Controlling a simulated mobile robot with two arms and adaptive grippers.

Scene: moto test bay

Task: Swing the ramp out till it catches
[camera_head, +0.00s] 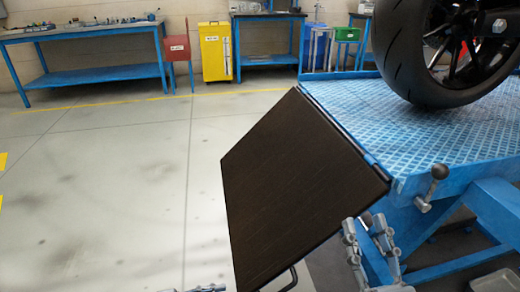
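The ramp (295,185) is a dark brown flat panel along the left edge of the blue lift platform (350,105). It slopes down and to the left from that edge, tilted. A thin black handle (285,280) shows at its lower edge, partly cut off by the frame. My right gripper (365,225) is just below the ramp's right corner, fingers pointing up and apart, with nothing seen between them. I cannot tell whether it touches the ramp. Only a sliver of my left gripper (205,289) shows at the bottom edge, left of the handle; its fingers cannot be judged.
A motorcycle wheel (400,60) stands on the platform. Blue workbenches (95,75), a yellow cabinet (215,55) and a red box (178,48) stand at the back. The floor left of the ramp is clear.

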